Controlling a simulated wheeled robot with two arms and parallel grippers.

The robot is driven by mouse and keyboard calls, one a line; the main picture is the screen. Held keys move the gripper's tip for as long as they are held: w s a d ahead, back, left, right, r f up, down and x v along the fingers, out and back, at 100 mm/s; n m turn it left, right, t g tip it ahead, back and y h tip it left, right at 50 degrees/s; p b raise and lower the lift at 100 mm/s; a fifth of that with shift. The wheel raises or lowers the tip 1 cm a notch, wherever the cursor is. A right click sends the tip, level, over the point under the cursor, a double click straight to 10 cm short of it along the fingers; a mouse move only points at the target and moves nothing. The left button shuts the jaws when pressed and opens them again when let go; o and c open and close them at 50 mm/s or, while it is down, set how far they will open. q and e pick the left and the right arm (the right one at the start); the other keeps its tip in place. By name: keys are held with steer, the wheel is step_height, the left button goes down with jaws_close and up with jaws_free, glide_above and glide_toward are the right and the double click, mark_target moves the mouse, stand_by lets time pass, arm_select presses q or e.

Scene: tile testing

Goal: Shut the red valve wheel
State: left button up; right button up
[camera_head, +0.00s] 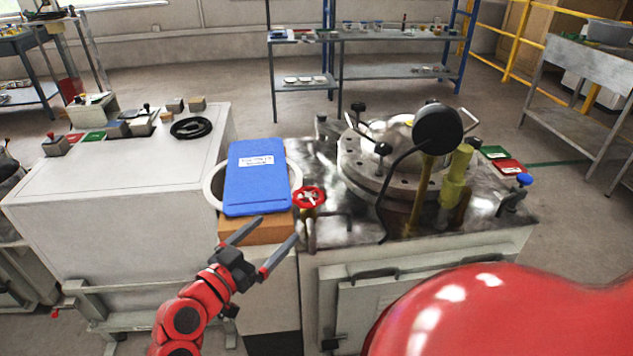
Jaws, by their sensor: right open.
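The red valve wheel (309,197) sits on a short brass-coloured valve at the front left of the dark metal test bench top (350,222). My right gripper (277,228) is open and empty, its two grey fingers spread. In the picture its tips are just below and left of the wheel, over the front of a brown box. The fingers appear apart from the wheel. My left gripper is not in view.
A flanged round vessel (385,160) with a black gauge (437,128) stands to the right. A white cabinet (110,190) is at left.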

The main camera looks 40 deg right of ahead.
mark_target(321, 191)
steer(key=x, duration=1.7)
steer(key=shift+w, duration=0.1)
steer(key=shift+c, duration=0.2)
steer(key=shift+f, duration=0.1)
steer(key=c, duration=1)
steer(key=shift+f+b, duration=0.1)
steer(key=shift+b, duration=0.3)
steer(key=m+g+b, duration=0.1)
steer(key=b, duration=0.1)
steer(key=m+g+b, duration=0.1)
steer(key=g+b, duration=0.1)
steer(key=b, duration=0.1)
steer(key=shift+s+f+g+b, duration=0.2)
steer(key=shift+s+g+b, duration=0.05)
steer(key=shift+g+b, duration=0.1)
steer(key=shift+s+r+m+g+b, duration=0.3)
steer(key=shift+m+g+b, duration=0.1)
steer(key=shift+m+g, duration=0.25)
